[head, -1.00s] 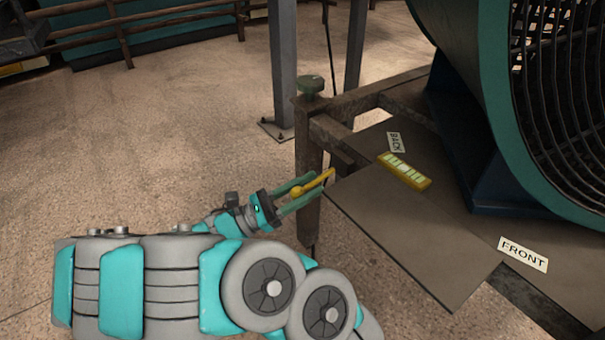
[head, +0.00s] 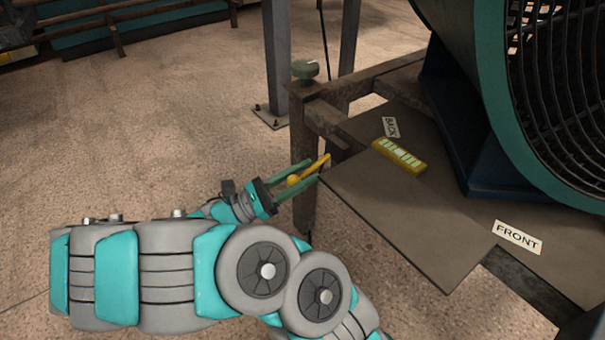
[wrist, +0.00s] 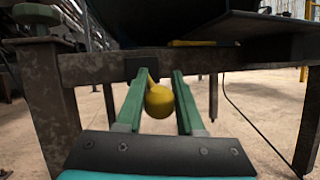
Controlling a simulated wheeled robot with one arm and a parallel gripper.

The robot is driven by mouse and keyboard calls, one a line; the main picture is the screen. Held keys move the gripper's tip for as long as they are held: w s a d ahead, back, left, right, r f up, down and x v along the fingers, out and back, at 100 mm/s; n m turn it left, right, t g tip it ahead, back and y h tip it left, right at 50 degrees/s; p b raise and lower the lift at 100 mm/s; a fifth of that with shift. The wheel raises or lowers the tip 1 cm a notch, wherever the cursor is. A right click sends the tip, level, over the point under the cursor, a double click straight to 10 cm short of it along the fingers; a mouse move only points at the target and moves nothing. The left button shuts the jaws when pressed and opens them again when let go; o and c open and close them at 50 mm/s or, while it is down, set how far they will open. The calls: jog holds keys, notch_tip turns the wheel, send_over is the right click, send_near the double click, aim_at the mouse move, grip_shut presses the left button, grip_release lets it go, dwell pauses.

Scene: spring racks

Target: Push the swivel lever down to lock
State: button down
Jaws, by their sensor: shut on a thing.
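The swivel lever (head: 321,163) is a yellow rod with a round ball at its end. It sticks out from the dark bracket at the table's edge and slopes down toward my gripper. My gripper (head: 312,170) has its two green fingers on either side of the lever and is shut on it. In the wrist view, the yellow ball (wrist: 159,101) sits between the fingers (wrist: 158,88). The rod behind the ball is mostly hidden there, and finger contact is hard to see.
A rusty metal table frame (head: 304,130) with a green knob (head: 305,69) stands behind the gripper. A yellow level (head: 399,155) lies on the table plate beside a large teal drum (head: 490,90). "BACK" and "FRONT" labels mark the plate. Open floor lies left.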

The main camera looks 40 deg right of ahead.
jog(key=shift+s+f, duration=0.15)
jog(key=shift+f, duration=0.15)
jog(key=c, duration=0.9)
grip_release()
jog(key=shift+c, duration=0.2)
jog(key=o, duration=0.4)
jog(key=shift+r, duration=0.1)
jog(key=v, duration=0.7)
jog(key=shift+a, duration=0.3)
